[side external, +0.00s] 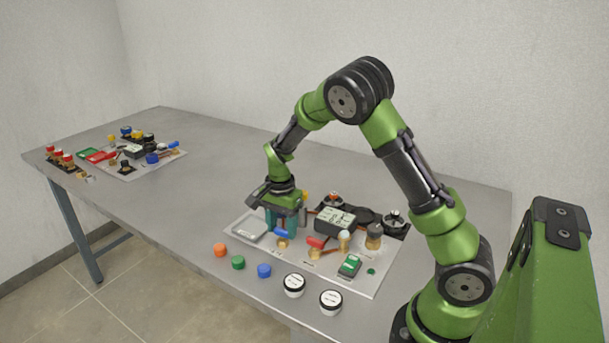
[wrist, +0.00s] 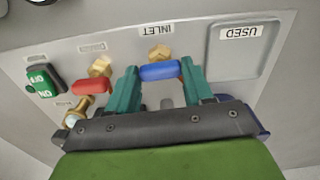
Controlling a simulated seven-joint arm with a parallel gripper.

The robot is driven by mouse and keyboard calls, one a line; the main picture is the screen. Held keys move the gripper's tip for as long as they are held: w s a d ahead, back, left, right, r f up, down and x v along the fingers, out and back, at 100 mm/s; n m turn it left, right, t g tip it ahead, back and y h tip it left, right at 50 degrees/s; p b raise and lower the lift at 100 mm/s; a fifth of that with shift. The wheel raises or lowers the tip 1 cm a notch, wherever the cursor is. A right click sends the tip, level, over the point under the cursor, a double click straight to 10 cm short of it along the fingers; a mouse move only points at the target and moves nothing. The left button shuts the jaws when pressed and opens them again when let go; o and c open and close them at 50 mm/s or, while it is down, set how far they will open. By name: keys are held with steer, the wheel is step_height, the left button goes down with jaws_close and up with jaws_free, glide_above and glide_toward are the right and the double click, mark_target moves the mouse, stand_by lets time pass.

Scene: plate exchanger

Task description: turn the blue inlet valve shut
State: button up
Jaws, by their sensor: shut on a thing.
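The blue inlet valve handle (wrist: 160,71) sits between the two teal fingers of my gripper (wrist: 160,88) in the wrist view, next to the brass fitting (wrist: 159,53) under the INLET label (wrist: 157,29). My gripper is shut on the blue handle. In the side view the blue handle (side external: 282,233) shows at the front of my gripper (side external: 284,222), which points down over the near board. The red valve handle (wrist: 87,87) lies to the left in the wrist view, on its own brass fitting (wrist: 100,67).
The near board (side external: 340,279) also carries a grey plate box (side external: 335,218), a green switch (side external: 350,265) and a USED tray (wrist: 240,50). Coloured caps and two white round containers (side external: 294,285) lie along the table's front edge. A second board (side external: 174,156) stands far left. The table between is clear.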

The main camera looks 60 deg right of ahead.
mark_target(282, 229)
steer(key=shift+r+m, duration=0.1)
steer(key=shift+m, duration=0.3)
steer(key=o, duration=1)
steer(key=shift+o, duration=0.2)
step_height(282, 229, up, 17)
